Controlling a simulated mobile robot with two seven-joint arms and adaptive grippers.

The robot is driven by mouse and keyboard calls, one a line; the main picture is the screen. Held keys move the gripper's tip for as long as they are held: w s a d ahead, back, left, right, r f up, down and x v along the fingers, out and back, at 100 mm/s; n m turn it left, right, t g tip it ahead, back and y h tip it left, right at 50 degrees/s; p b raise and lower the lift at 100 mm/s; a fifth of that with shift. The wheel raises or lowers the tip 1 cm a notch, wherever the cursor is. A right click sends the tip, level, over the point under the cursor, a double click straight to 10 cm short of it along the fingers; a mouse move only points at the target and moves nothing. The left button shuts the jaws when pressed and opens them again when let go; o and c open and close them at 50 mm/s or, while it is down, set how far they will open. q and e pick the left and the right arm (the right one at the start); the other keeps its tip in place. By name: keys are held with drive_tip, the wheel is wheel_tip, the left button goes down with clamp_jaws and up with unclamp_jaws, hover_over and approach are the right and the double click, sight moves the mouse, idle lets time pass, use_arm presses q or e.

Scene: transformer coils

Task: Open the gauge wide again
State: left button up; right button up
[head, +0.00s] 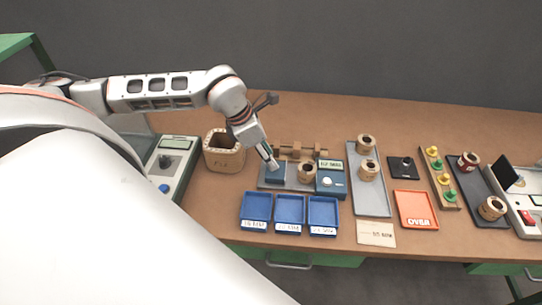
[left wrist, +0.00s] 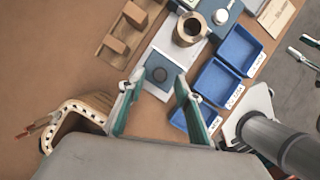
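The gauge has a grey base (head: 291,186), a blue block (head: 275,178) at its left end and a blue box (head: 331,180) with a display at its right end. A brown coil (head: 307,173) stands between them; I cannot tell if the block touches it. The display digits are too small to read. My left gripper (head: 272,165) is over the blue block. In the left wrist view its fingers (left wrist: 158,82) are apart, one to each side of the block (left wrist: 160,74) and its dark round knob. My right gripper (left wrist: 307,50) shows only at the right edge of the left wrist view, fingers apart and empty.
Three blue trays (head: 290,209) lie in front of the gauge. A wooden bin (head: 224,152) and a meter (head: 175,165) stand to its left. A wooden rack (head: 300,150) is behind. A grey tray (head: 368,190) with coils lies to its right, with an orange tray (head: 417,209) beyond.

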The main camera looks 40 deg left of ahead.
use_arm(q)
drive_tip(key=v, duration=0.9)
drive_tip(key=shift+r, duration=0.35)
